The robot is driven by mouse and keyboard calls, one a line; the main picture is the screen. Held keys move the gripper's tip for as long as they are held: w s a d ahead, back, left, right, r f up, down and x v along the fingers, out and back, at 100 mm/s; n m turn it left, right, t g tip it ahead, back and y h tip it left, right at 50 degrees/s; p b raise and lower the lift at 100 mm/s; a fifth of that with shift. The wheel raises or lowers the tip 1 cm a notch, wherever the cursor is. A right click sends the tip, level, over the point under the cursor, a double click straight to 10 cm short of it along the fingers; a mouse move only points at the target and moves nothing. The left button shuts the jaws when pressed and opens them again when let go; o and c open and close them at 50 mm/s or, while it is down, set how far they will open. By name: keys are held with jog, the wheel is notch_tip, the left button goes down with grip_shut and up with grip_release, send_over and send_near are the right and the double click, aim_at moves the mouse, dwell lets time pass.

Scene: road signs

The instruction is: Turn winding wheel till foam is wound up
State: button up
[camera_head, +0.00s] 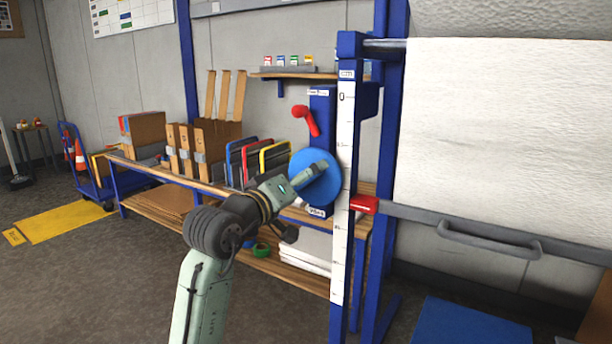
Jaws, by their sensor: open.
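The blue round winding wheel (322,194) is on the near side of the blue frame post, left of the white measuring scale (343,170). My gripper (322,168) is in front of the wheel and overlaps it in the picture. It is open; I cannot tell whether it touches the wheel. My arm and gripper hide part of the wheel. The white foam sheet (500,130) hangs at the right, with a grey bar and handle (490,240) along its lower edge. A red pointer (365,205) sits beside the scale at about the height of that bar.
A red lever (306,119) is on the blue panel above the wheel. A workbench (190,182) with boxes and colored folders stands behind my arm. A blue mat (470,325) lies below the foam.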

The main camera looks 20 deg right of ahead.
jog(key=shift+w+d, duration=0.45)
jog(key=shift+d, duration=0.15)
jog(key=shift+c, duration=0.3)
jog(key=shift+a+r, duration=0.1)
jog(key=c, duration=1.1)
